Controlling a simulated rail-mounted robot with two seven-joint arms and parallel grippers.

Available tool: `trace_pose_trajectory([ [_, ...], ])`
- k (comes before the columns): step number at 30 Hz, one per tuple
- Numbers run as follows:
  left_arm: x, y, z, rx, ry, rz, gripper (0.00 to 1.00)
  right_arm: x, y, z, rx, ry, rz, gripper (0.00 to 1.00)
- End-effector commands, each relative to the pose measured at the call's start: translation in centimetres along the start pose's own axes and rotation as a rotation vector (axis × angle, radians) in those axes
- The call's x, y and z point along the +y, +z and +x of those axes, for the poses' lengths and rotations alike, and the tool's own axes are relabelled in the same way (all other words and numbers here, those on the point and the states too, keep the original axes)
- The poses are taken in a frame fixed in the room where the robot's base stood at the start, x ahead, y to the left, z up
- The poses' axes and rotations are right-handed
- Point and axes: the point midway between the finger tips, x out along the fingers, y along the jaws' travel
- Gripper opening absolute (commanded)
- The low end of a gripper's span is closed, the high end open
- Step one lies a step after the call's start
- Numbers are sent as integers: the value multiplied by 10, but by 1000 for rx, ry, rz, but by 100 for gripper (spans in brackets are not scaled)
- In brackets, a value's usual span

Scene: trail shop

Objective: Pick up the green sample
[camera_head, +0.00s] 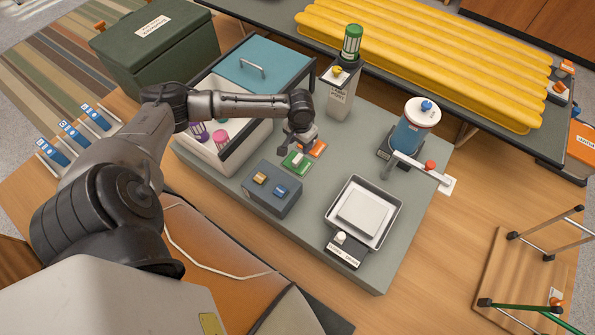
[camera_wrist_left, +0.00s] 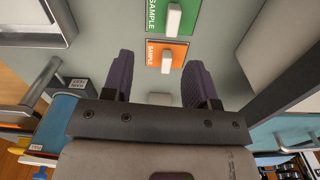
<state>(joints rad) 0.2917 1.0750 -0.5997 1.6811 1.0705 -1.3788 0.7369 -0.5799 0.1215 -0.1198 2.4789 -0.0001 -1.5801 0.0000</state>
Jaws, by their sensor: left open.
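The green sample (camera_head: 291,166) is a flat green card with a pale raised block, lying on the grey counter. It also shows at the top edge of the left wrist view (camera_wrist_left: 184,22), partly cut off. An orange sample (camera_head: 318,148) of the same kind lies beside it, and in the left wrist view (camera_wrist_left: 153,56) it appears nearer my fingers. My left gripper (camera_head: 303,146) is above the counter near both cards. In the wrist view its two dark fingers (camera_wrist_left: 159,66) are apart with nothing held between them. My right gripper is not in view.
An open bin (camera_head: 205,152) with coloured items is left, a post with a green-capped jar (camera_head: 344,95) behind. A scale tray (camera_head: 363,213) and blue dispenser (camera_head: 414,130) stand right.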

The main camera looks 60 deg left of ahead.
Motion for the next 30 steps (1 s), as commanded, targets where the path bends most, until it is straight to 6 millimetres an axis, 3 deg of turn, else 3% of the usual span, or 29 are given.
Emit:
trace_pose_trajectory([
  [1, -8, -6, 12, 3, -5, -26, 53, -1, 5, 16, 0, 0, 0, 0],
  [9, -26, -17, 19, 4, -10, -96, 53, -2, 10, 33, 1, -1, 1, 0],
  [14, -27, -17, 32, 2, -9, -101, 53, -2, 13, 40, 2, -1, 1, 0],
  [24, -28, -18, 89, 2, -10, -101, 53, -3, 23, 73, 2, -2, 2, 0],
  [30, -27, -18, 102, 4, -9, -99, 53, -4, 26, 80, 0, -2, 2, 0],
])
